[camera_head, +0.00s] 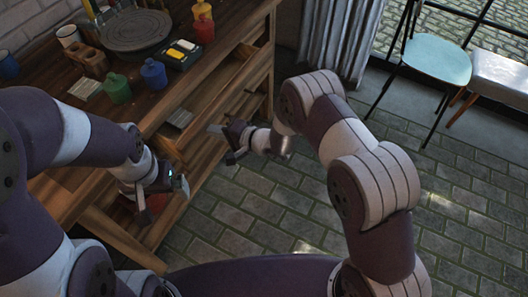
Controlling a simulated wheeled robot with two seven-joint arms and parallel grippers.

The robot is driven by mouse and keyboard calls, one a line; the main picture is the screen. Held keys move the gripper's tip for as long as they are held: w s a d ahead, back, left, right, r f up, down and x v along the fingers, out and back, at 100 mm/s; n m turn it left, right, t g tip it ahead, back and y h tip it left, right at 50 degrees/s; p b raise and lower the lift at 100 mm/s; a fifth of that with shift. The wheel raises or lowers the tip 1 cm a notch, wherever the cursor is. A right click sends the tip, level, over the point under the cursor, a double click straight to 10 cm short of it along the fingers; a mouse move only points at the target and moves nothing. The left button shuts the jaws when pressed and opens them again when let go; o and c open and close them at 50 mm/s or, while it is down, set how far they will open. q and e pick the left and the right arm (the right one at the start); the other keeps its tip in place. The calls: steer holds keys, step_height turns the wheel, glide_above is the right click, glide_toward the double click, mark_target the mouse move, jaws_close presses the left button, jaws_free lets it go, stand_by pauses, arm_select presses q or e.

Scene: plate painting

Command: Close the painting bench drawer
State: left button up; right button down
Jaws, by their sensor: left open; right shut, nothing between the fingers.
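The wooden painting bench (160,98) fills the left side of the head view. Its drawer (232,88) stands pulled out on the bench's right side, with a grey flat item (180,118) inside near its near end. My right gripper (222,134) is shut and empty, close to the near end of the drawer front. I cannot tell whether it touches the wood. My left gripper (162,200) is open and empty, at the near end of the bench, left of and nearer than the right one. My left arm hides part of the bench top.
On the bench top are a dark turntable (135,32), a green bottle (117,88), a blue bottle (153,74), a red bottle (204,30) and a wooden holder (88,62). A blue chair (438,58) stands far right. The brick floor (270,205) right of the bench is clear.

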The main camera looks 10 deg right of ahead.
steer(key=w+a, duration=0.2)
steer(key=a, duration=0.1)
steer(key=w+a+b, duration=0.1)
steer(key=w+a, duration=0.1)
steer(key=a, duration=0.1)
steer(key=w+a+b, duration=0.1)
steer(key=w+a, duration=0.1)
steer(key=a, duration=0.2)
steer(key=shift+w+f, duration=0.15)
steer(key=shift+w, duration=0.2)
steer(key=shift+w+a+b, duration=0.3)
steer(key=shift+a, duration=0.1)
steer(key=shift+r, duration=0.3)
steer(key=shift+r, duration=0.1)
